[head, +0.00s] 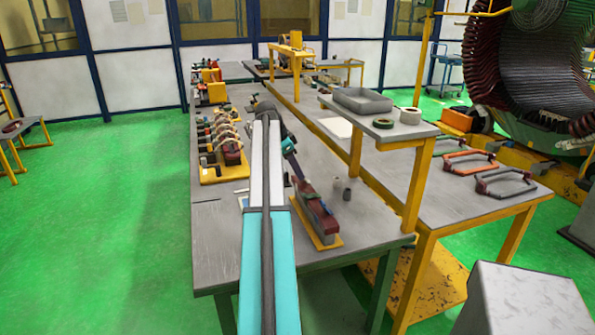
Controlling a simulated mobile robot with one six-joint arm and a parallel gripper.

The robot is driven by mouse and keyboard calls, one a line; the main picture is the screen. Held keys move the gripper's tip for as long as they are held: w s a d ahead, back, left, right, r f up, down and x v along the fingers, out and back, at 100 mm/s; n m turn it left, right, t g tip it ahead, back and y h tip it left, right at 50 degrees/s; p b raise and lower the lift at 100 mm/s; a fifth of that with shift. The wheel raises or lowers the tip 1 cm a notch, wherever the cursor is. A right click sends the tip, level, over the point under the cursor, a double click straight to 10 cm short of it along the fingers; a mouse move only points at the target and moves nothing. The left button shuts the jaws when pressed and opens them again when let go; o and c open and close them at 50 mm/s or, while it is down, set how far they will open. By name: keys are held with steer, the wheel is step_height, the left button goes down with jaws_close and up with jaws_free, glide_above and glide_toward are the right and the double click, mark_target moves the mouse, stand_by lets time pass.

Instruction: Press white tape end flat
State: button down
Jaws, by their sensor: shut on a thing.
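A dark red coil piece (317,214) rests on a grey block with a yellow base plate (328,243) near the front right of the workbench. A small pale patch, perhaps the white tape end (327,210), shows on the coil's right side; it is too small to tell whether it lies flat. My gripper (299,181) reaches down from the dark wrist link to the coil's upper left end and is shut on it. The fingertips are small here, and the contact is partly hidden.
A yellow rack (222,176) of wrapped coils stands left of my arm. A raised shelf at right holds a grey tray (362,101), a dark green tape roll (383,123) and a white tape roll (410,116).

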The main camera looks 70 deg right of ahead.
steer(key=shift+w+a+f+g+h+b, duration=0.3)
steer(key=shift+w+f+g+h+b, duration=0.15)
steer(key=shift+g+h+b, duration=0.35)
steer(key=shift+w+a+f+g+h+b, duration=0.3)
steer(key=shift+f+g+h+b, duration=0.25)
steer(key=shift+b, duration=0.4)
steer(key=shift+w+a+f+g+h+b, duration=0.1)
steer(key=shift+w+f+g+h+b, duration=0.15)
steer(key=shift+g+h+b, duration=0.55)
steer(key=shift+r, duration=0.1)
steer(key=c, duration=1.6)
jaws_free()
steer(key=shift+y, duration=0.25)
steer(key=shift+o, duration=0.2)
steer(key=shift+a+b, duration=0.1)
steer(key=shift+b, duration=0.2)
steer(key=b+v, duration=0.1)
steer(key=v, duration=1.2)
steer(key=shift+w, duration=0.35)
steer(key=shift+a, duration=0.1)
